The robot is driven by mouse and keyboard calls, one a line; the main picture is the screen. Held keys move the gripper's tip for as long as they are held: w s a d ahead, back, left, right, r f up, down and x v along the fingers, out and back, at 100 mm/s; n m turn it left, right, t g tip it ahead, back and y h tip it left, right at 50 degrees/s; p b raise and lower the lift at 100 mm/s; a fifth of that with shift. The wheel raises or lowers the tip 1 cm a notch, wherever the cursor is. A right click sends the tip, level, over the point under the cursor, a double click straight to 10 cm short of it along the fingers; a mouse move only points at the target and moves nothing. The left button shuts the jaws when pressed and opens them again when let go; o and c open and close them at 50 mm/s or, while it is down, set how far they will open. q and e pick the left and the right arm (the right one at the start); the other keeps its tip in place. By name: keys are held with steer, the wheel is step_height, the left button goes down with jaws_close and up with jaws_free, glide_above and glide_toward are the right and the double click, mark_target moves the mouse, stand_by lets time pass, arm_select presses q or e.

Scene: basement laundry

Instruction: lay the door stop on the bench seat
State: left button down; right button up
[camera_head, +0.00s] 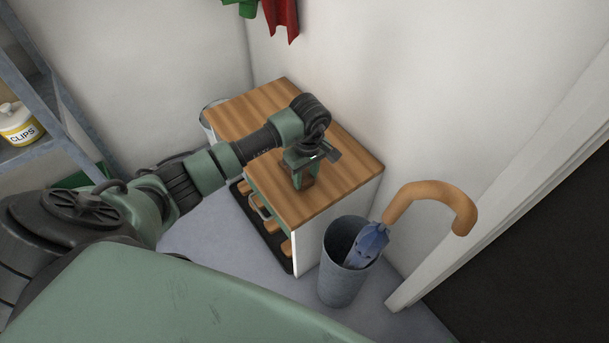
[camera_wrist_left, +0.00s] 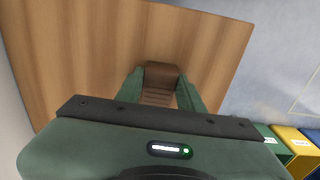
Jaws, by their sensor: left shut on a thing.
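The bench seat (camera_head: 347,168) is a striped wooden top on a white bench against the wall. My left gripper (camera_head: 302,174) is over the seat, near its front edge, pointing down. It is shut on the door stop (camera_wrist_left: 162,75), a brown wedge-like piece with ridges, seen between the two green fingers in the left wrist view (camera_wrist_left: 160,90). The bench seat (camera_wrist_left: 70,50) lies behind it there. In the head view my gripper hides most of the door stop. I cannot tell whether it touches the seat. My right gripper is not in view.
A grey bin (camera_head: 343,283) with a blue umbrella (camera_head: 369,244) with a curved tan handle stands beside the bench's right end. Shoes sit on the rack (camera_head: 272,238) under the seat. Red and green cloths (camera_head: 281,18) hang above. The seat around my gripper is bare.

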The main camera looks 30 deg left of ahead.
arm_select(q)
steer(key=shift+f, duration=0.1)
steer(key=c, duration=0.9)
jaws_free()
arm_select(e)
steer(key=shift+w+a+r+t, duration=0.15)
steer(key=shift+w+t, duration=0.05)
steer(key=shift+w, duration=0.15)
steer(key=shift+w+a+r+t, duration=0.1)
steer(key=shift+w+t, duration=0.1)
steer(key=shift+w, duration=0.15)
